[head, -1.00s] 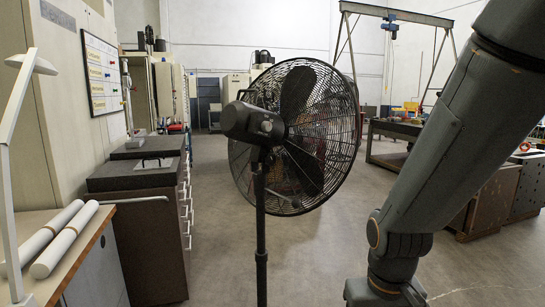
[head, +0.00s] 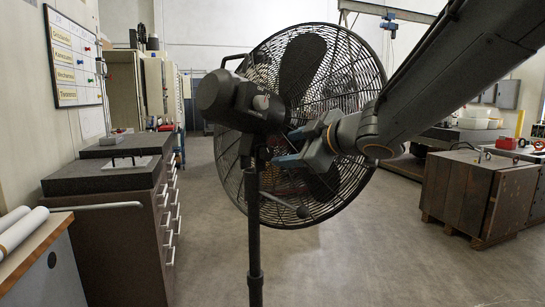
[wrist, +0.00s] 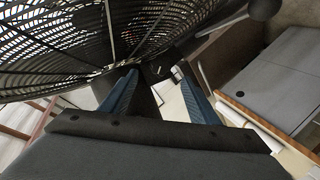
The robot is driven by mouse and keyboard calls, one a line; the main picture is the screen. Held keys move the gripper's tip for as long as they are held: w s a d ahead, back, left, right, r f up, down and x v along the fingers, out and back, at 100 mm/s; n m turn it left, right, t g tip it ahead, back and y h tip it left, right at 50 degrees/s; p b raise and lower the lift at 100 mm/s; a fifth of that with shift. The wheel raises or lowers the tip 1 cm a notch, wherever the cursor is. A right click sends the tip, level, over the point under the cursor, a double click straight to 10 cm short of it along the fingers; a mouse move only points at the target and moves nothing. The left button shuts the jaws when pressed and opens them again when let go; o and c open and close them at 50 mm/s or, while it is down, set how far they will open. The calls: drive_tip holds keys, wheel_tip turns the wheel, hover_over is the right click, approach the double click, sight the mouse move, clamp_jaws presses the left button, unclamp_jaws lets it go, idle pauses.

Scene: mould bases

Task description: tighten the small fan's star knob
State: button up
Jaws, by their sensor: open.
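The black pedestal fan (head: 254,235) stands in the middle of the head view, its round guard behind its motor housing (head: 228,98). A round control (head: 261,102) shows on the housing. At the tilt joint under the housing is a small dark part (head: 264,154), perhaps the star knob; its lobes cannot be made out. My gripper (head: 290,148) is open just right of this joint, its blue-lined fingers pointing left at it. In the wrist view, a dark part of the fan (wrist: 156,74) shows beyond and between the open fingers (wrist: 158,80). I see no contact.
The wire guard (head: 350,75) is close behind my gripper. A thin lever with a dark end (head: 302,212) sticks out low right of the pole. A drawer cabinet (head: 110,225) stands left, a wooden crate (head: 480,195) right. The floor between is clear.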

sight(268, 152)
drive_tip(key=b+x, duration=0.1)
drive_tip(key=x, duration=0.6)
drive_tip(key=shift+w+a, duration=0.2)
drive_tip(key=c, duration=1)
